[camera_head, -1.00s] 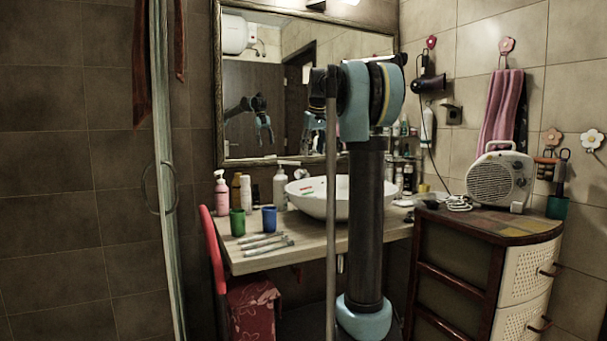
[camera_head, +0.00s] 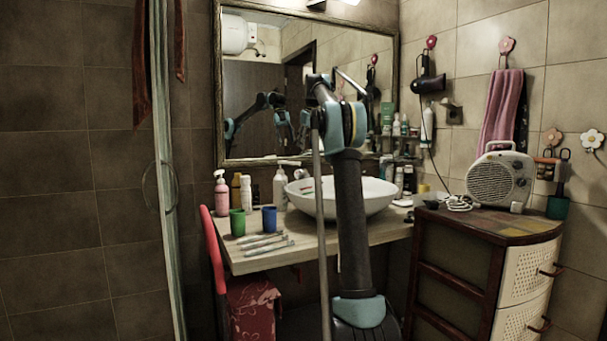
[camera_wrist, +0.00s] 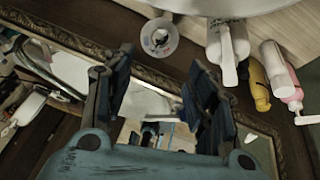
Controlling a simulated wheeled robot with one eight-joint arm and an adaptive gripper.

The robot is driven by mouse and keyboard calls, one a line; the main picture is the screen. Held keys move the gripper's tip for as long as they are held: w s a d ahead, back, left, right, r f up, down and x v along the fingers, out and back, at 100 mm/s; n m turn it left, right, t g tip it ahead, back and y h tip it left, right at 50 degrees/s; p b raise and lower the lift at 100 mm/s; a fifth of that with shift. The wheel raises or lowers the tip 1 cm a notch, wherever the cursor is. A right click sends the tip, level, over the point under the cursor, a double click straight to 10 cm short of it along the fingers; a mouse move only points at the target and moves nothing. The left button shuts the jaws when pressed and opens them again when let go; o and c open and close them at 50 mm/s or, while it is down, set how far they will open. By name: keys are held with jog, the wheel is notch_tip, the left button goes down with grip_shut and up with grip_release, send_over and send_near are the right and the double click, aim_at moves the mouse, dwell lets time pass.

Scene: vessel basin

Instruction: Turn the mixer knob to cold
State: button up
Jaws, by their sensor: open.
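The white vessel basin (camera_head: 372,195) stands on the wooden counter; its rim also shows at the top of the wrist view (camera_wrist: 225,7). A small round pale fitting (camera_wrist: 160,37) with a dark centre sits beside the basin in the wrist view. It may be the mixer knob, but I cannot tell for sure, and no hot or cold mark is readable. My gripper (camera_wrist: 160,78) is open, its two dark fingers apart with nothing between them. In the picture the fitting lies beyond the fingertips, not touching them. In the head view my arm hides part of the basin and the gripper.
A white pump bottle (camera_head: 280,188), a pink bottle (camera_head: 221,194), a green cup (camera_head: 237,222) and a blue cup (camera_head: 269,219) stand left of the basin. The framed mirror (camera_head: 250,70) rises behind. A fan heater (camera_head: 497,180) stands on the cabinet at right.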

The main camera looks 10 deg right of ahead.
aim_at(304, 170)
jog(key=x, duration=1.5)
jog(key=shift+f, duration=0.35)
jog(key=c, duration=1.1)
